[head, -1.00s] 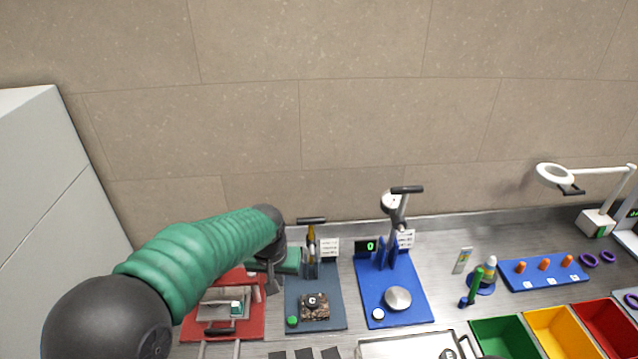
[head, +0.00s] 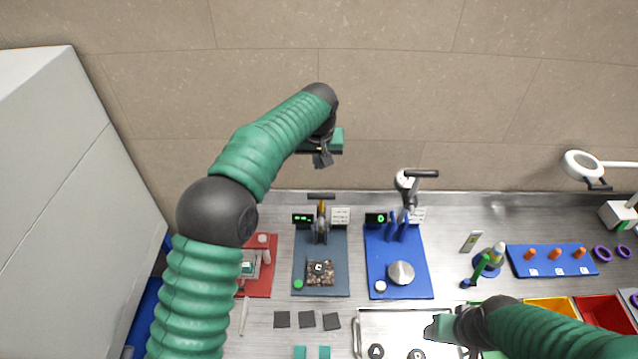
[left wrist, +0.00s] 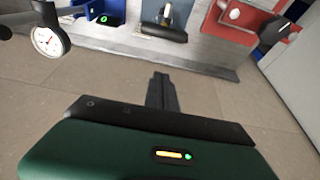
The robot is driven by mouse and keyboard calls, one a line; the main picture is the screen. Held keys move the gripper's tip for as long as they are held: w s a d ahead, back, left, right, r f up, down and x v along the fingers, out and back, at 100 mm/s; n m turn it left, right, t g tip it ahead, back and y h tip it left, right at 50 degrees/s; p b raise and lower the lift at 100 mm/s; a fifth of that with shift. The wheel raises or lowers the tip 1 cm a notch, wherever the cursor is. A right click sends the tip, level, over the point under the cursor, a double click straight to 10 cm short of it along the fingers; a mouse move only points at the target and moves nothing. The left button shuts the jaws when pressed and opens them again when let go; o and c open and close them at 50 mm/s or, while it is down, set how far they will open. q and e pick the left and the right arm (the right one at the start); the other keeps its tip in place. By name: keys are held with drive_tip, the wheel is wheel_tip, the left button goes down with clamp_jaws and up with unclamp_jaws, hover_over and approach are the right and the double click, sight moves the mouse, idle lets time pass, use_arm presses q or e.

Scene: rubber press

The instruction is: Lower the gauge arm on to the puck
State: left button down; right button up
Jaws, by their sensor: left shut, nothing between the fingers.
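A dial gauge on a tilted arm with a black handle (head: 425,173) stands raised at the back of the blue mat (head: 376,250); its white dial (left wrist: 47,42) shows in the left wrist view. A silver disc (head: 400,272) lies on that mat, well in front of the gauge. A dark block with a small pale piece on top (head: 319,268) lies on the grey mat; I cannot tell which item is the puck. My left gripper (head: 323,160) is shut and empty, high near the wall, left of the gauge. My right gripper (head: 440,328) is low at the right; its fingers are unclear.
A black T-handled stand (head: 321,197) rises behind the grey mat (head: 335,250). A red mat (head: 262,285) lies left, partly behind my left arm. A white tray (head: 395,318), dark squares (head: 305,319) and coloured bins (head: 600,308) are in front.

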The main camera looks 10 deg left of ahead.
use_arm(q)
drive_tip(key=f+p, duration=0.4)
drive_tip(key=f, duration=0.1)
drive_tip(key=s+f+p, duration=0.1)
drive_tip(key=f+p, duration=0.1)
drive_tip(key=f, duration=0.1)
drive_tip(key=shift+s+d, duration=0.1)
drive_tip(key=shift+d, duration=0.15)
